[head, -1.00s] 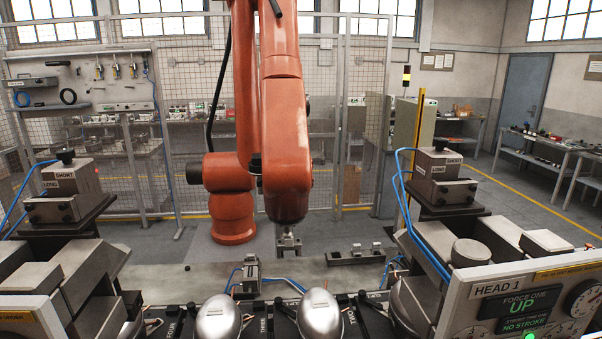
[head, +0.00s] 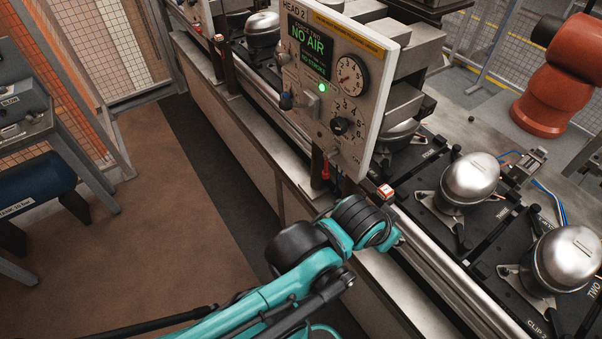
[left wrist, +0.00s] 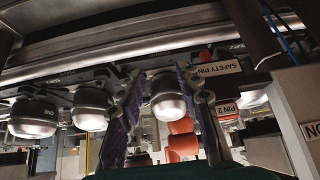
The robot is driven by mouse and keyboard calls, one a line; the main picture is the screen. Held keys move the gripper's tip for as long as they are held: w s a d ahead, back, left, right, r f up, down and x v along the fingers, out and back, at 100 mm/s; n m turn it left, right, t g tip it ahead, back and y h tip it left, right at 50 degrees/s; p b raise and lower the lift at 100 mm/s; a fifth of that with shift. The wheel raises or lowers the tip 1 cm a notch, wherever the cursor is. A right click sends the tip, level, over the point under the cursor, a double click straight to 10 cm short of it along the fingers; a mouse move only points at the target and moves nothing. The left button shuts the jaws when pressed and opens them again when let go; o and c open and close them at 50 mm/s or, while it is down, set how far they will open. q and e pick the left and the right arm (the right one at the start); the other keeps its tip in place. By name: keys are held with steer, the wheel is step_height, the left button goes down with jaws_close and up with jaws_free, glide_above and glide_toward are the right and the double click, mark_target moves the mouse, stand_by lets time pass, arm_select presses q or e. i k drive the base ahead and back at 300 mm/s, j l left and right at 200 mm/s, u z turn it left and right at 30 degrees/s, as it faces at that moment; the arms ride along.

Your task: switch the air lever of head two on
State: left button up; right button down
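The head two panel (head: 340,60) stands in the upper middle of the head view. Its display (head: 309,47) reads NO AIR and NO STROKE, with a green light beneath. A small dark-blue-knobbed lever (head: 287,101) sits at the panel's lower left edge; I cannot read a label for it. My left arm reaches in from the lower left, its wrist in front of and below the panel; the fingers are not visible there. In the left wrist view my left gripper (left wrist: 160,78) is open, with nothing seen between its fingers. My right gripper is not in view.
Silver compressor domes (head: 471,181) sit on the black line at right. A long rail (head: 433,254) runs along the bench front. Brown floor (head: 160,190) is open at left, beside a table (head: 45,130).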

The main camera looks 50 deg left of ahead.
mark_target(326, 167)
steer(key=u, duration=1.6)
steer(key=k+j+z, duration=0.1)
steer(key=j, duration=0.35)
steer(key=k+j+z, duration=0.15)
steer(key=j, duration=0.3)
steer(key=k+j+z, duration=0.1)
steer(key=k+j, duration=0.25)
steer(key=k+j+z, duration=0.1)
steer(key=j, duration=0.35)
steer(key=k, duration=0.1)
